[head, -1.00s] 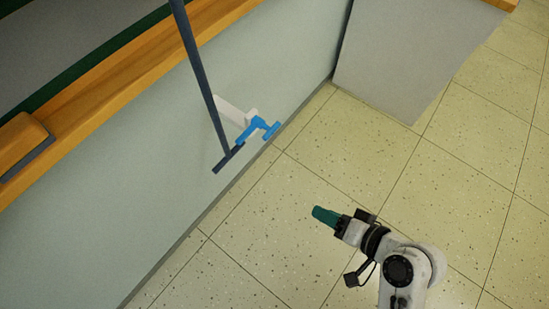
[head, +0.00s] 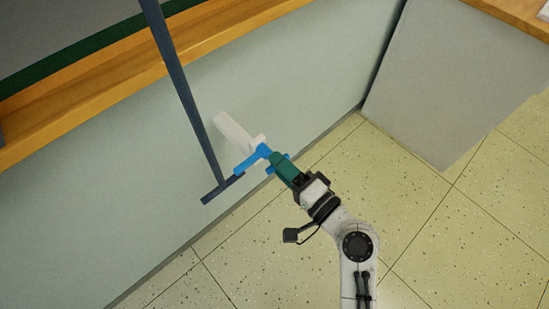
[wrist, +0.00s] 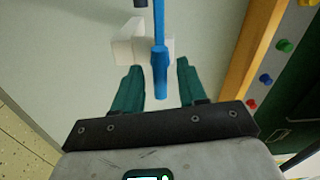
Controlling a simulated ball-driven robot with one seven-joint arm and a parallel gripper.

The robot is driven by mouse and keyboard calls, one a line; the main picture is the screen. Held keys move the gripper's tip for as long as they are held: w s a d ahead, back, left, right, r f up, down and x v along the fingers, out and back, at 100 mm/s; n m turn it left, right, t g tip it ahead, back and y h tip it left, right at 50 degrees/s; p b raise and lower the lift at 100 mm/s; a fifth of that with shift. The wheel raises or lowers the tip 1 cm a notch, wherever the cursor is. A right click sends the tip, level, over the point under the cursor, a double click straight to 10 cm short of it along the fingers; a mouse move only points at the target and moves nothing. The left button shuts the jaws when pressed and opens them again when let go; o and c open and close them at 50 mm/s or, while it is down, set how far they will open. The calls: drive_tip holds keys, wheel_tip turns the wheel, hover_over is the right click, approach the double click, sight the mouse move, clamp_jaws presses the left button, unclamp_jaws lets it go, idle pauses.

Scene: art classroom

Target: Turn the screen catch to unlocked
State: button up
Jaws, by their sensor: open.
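The screen catch has a blue handle (head: 250,161) on a white mount (head: 232,129) fixed to the pale grey panel. In the head view my gripper (head: 276,158) reaches the handle from the lower right, and its teal fingers hide part of it. In the wrist view the blue handle (wrist: 160,76) points down between the two teal fingers of my gripper (wrist: 159,66). The fingers are open, with a gap showing on each side of the handle. The white mount (wrist: 126,48) is just beyond the fingertips.
A dark blue-grey pole (head: 182,85) with a crossbar foot stands close to the left of the handle. A wooden ledge (head: 160,60) runs above the panel. A grey side panel (head: 430,85) is at the right. Speckled floor tiles (head: 440,235) are clear.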

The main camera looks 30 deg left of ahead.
drive_tip(key=shift+x, duration=1.3)
clamp_jaws()
